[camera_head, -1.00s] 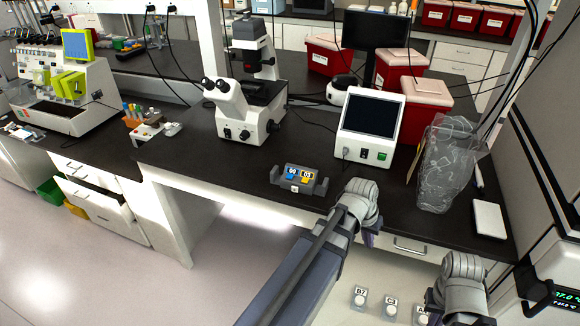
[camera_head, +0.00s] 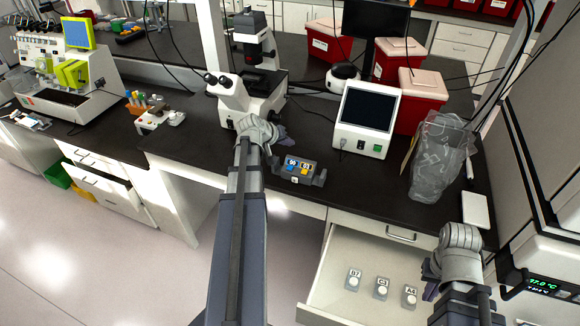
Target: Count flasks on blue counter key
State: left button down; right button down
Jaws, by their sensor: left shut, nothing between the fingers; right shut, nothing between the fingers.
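The counter (camera_head: 299,170) is a small dark grey device on the black bench with a blue key and a yellow key. The blue display reads "00" and the yellow one "03". My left gripper (camera_head: 278,132) is just left of and behind the counter, apart from it as far as I can tell; its fingers are mostly hidden by the wrist. Several capped flasks stand in the open white drawer, labelled D7 (camera_head: 353,281), C3 (camera_head: 381,288) and A4 (camera_head: 410,296). My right gripper (camera_head: 430,282) is beside the drawer's right side, right of flask A4.
A microscope (camera_head: 236,100) stands behind my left gripper. A white instrument with a dark screen (camera_head: 366,115) is right of the counter. A clear bag (camera_head: 436,160) and a white pad (camera_head: 475,210) lie further right. The incubator (camera_head: 540,240) borders the right side.

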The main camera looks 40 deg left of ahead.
aim_at(290, 168)
pick_arm(q)
jog(key=shift+f, duration=0.1)
notch_tip(290, 168, down, 9)
jog(key=b, duration=0.9)
dwell(1.8)
jog(key=shift+f+b, duration=0.25)
jog(key=shift+b, duration=0.1)
jog(key=shift+f, duration=0.2)
dwell(1.1)
jog(key=shift+r+p, duration=0.45)
jog(key=shift+r, duration=0.25)
jog(key=shift+f, duration=0.1)
jog(key=shift+f+b, duration=0.35)
jog(key=shift+b, duration=0.1)
